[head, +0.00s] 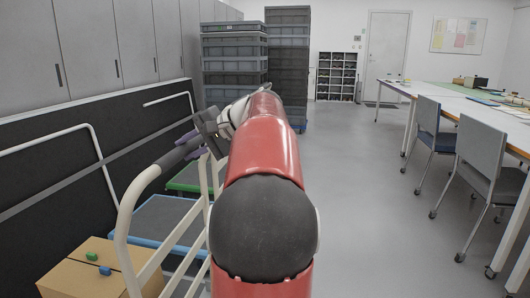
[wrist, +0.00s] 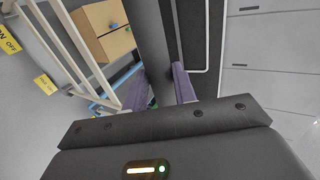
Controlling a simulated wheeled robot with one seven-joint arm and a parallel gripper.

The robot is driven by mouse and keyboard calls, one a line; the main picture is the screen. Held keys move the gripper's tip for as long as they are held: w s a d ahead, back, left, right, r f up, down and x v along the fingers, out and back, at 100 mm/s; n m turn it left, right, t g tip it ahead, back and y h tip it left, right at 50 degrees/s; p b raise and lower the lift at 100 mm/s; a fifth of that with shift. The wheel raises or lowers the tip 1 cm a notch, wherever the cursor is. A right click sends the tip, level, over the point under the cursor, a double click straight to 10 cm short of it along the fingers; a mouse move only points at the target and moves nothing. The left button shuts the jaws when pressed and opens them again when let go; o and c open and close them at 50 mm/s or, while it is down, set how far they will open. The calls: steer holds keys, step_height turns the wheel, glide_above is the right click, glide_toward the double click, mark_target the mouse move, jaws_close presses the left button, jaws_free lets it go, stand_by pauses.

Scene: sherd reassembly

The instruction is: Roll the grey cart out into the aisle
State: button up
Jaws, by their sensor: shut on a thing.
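A cart with cream tubular rails (head: 128,232) and a grey, blue-edged deck (head: 160,215) stands at the lower left in the head view. A cardboard box (head: 85,272) with a green and a blue piece on top sits at its near end. My gripper (head: 190,146) is at the cart's upper rail, shut around its dark handle grip. In the wrist view, the purple fingers of my gripper (wrist: 160,88) lie on both sides of the dark handle bar (wrist: 152,42). The box (wrist: 104,30) shows beyond. My red arm hides the cart's right side.
A green-edged deck (head: 185,178) lies just beyond the cart. Grey cabinets (head: 90,45) and a dark panel with white rails line the left. Stacked crates (head: 235,62) stand ahead. Aisle floor (head: 370,220) is clear up to the chairs (head: 480,160) and tables.

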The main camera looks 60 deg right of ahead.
steer(key=s+d+p, duration=0.1)
steer(key=s+d, duration=0.3)
steer(key=s, duration=0.5)
steer(key=s+d+p, duration=0.1)
steer(key=s+d, duration=0.2)
steer(key=s, duration=0.6)
steer(key=shift+s+d, duration=0.25)
steer(key=shift+d, duration=0.1)
steer(key=shift+f, duration=0.1)
stand_by(0.3)
steer(key=o, duration=1.3)
steer(key=p+v, duration=0.1)
steer(key=v, duration=0.9)
